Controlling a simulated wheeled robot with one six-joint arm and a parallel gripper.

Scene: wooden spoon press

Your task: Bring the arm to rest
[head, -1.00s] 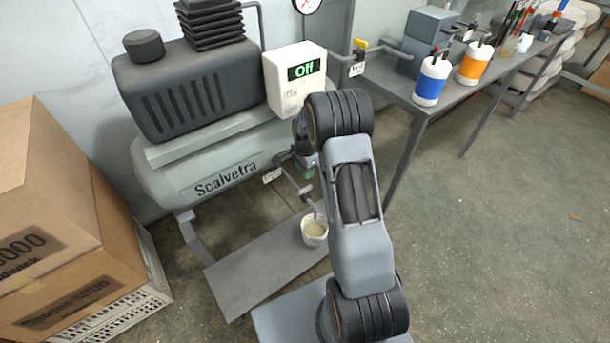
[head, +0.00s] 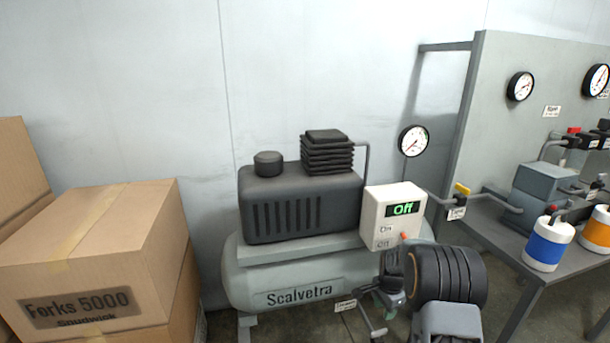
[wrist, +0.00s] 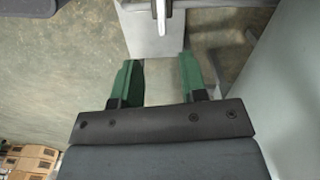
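My gripper (wrist: 157,80) shows in the wrist view with its two green fingers apart and nothing between them. Past the fingertips are a grey plate and a light-coloured bar or handle (wrist: 163,15). In the head view my arm reaches up from the bottom edge, right of centre, in front of the compressor. A bit of green finger (head: 388,303) shows at the arm's left, low beside the compressor tank.
The compressor (head: 290,280) marked Scalvetra stands against the wall. Its control box (head: 378,212) reads Off. Cardboard boxes (head: 90,255) stand at left. At right is a bench (head: 510,268) with a blue-banded container (head: 549,244) and an orange-banded container (head: 597,232). Gauges hang above.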

